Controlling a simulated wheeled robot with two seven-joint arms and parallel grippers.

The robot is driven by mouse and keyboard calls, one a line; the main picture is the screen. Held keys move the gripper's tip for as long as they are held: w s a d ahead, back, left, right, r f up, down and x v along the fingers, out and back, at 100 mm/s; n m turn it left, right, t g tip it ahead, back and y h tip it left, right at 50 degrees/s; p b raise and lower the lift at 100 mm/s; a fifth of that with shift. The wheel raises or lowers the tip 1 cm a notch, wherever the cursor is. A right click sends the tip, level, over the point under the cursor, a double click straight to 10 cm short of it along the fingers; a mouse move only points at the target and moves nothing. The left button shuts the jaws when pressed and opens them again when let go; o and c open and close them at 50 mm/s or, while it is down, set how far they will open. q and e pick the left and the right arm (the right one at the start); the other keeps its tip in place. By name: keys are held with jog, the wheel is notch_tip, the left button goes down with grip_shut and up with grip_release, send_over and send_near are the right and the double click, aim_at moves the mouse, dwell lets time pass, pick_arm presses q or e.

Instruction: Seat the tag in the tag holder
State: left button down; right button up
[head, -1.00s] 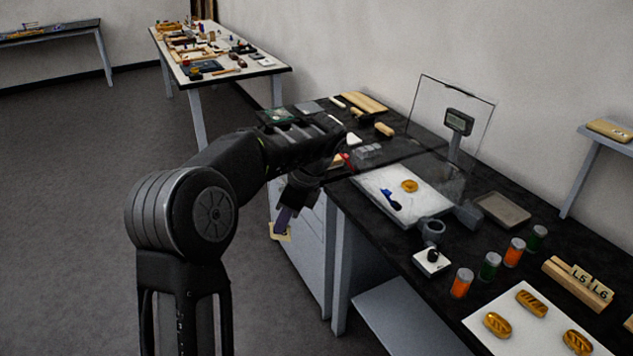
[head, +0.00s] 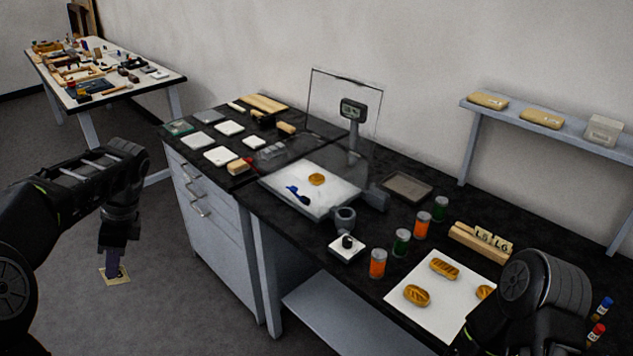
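My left gripper (head: 113,265) points down over the floor, left of the workbench. It is shut on a small cream tag (head: 118,279), whose face I cannot read. The wooden tag holder (head: 477,252) stands on the black bench top at the right, far from the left gripper. Two cream tags marked L5 (head: 482,236) and L6 (head: 500,243) stand upright in it, side by side, toward its right part. My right arm shows at the lower right, in front of the bench; its gripper is not visible.
A white board (head: 427,307) with gilt bread-like pieces lies before the holder. Orange and green jars (head: 378,263) stand left of it. A scale (head: 309,195) with a clear upright shield is farther left.

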dwell(0.5)
pick_arm(q)
jog(key=d+f+n, duration=0.1)
jog(key=d+f, duration=0.2)
jog(key=d, duration=0.4)
jog(key=s+d+f+n+g, duration=0.1)
jog(key=d+f, duration=0.3)
jog(key=d, duration=0.3)
jog(key=s+d+f+n, duration=0.1)
jog(key=d+f, duration=0.2)
jog(key=d, duration=0.5)
jog(key=shift+s+f+n+h, duration=0.25)
jog(key=shift+f+n+h, duration=0.05)
jog(key=shift+f, duration=0.1)
jog(key=shift+r, duration=0.1)
